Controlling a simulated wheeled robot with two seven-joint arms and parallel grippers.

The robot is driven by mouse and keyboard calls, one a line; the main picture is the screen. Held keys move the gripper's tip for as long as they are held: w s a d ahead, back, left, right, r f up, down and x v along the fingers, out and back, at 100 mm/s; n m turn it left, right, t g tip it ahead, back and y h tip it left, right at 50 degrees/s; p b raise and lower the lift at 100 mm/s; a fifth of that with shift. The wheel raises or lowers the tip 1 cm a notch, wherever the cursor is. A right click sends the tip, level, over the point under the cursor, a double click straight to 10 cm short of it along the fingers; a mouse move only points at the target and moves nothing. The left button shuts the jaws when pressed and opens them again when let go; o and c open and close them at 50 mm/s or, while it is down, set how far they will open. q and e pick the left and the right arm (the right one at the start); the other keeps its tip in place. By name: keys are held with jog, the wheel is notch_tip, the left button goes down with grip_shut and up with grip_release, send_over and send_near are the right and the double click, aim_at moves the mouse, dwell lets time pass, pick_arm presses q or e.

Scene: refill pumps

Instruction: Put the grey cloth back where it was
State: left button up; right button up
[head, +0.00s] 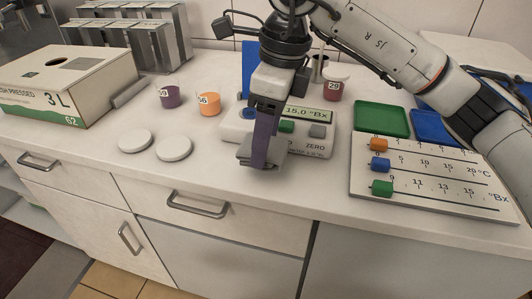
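No grey cloth can be made out for certain. A small flat grey piece (246,156) shows at the tip of my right gripper (258,158), at the front of the white meter; I cannot tell whether it is cloth or fingertip. The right gripper points down in front of the meter (303,146), and a purple-grey strip (265,139) runs down its side. Whether its fingers are open or shut is not clear. The meter's display reads 15.0 °Bx, partly hidden by the gripper. My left gripper is not in view.
A juice box (70,82) and a grey bar (130,92) stand left. Purple (171,97) and orange (209,103) cups stand behind two white lids (174,148). A slider board (430,190), green tray (381,118) and blue tray (432,127) lie right.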

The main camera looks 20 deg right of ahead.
aim_at(276, 148)
jog(key=shift+f, duration=1.75)
jog(key=shift+f, duration=0.2)
jog(key=o, duration=1)
jog(key=r, duration=0.4)
jog(key=d+r, duration=0.1)
jog(key=r, duration=0.3)
jog(key=s+r, duration=0.1)
jog(key=r, duration=0.3)
jog(key=shift+d+r+p, duration=0.15)
jog(key=shift+d+p, duration=0.15)
jog(key=shift+p, duration=0.1)
